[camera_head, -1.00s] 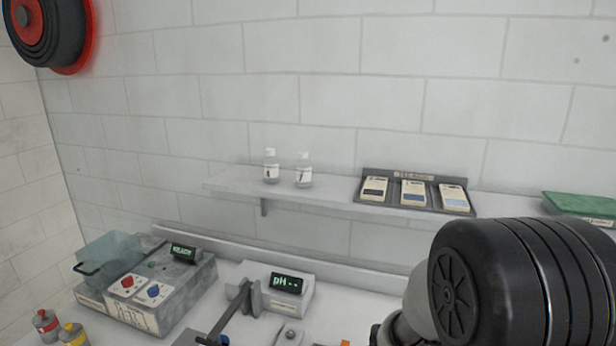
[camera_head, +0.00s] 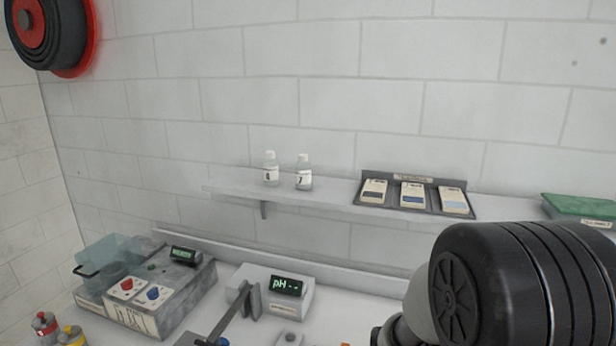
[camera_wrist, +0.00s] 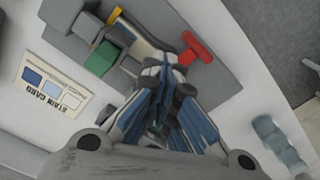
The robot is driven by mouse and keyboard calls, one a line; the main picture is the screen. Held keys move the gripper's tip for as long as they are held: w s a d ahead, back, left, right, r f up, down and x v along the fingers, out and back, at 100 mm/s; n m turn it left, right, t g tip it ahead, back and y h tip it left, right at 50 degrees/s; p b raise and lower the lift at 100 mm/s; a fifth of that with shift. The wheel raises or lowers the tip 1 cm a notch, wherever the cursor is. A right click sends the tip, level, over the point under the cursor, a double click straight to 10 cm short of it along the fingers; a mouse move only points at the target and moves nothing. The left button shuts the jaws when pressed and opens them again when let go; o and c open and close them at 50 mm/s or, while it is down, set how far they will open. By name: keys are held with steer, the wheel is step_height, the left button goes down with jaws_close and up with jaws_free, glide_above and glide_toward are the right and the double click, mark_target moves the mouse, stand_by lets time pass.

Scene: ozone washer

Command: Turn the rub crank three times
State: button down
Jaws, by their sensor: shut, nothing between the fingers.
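My gripper (camera_wrist: 172,72) is shut and empty. Its blue-grey fingers point at the device, with their tips just below and left of the red handle in the picture. I cannot tell whether they touch it. The fingers hide part of the device. In the head view my gripper is out of sight, and I cannot make out the red handle there.
In the wrist view, a green block (camera_wrist: 102,59) and a stain card (camera_wrist: 50,88) lie to the left. In the head view, the pH meter (camera_head: 287,287) and a control box (camera_head: 160,300) stand on the bench. A shelf (camera_head: 330,203) with bottles runs along the wall.

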step_height(320, 180, down, 2)
steer(key=shift+s+f+b, duration=0.15)
steer(key=shift+f+b, duration=0.05)
steer(key=shift+b, duration=0.45)
steer(key=shift+f, duration=0.35)
steer(key=shift+w+a, duration=0.15)
steer(key=shift+w, duration=0.55)
steer(key=shift+w+a, duration=0.1)
steer(key=shift+w, duration=0.55)
steer(key=shift+w+d, duration=0.15)
steer(key=shift+w, duration=0.45)
steer(key=shift+w+d, duration=0.15)
steer(key=shift+w, duration=0.45)
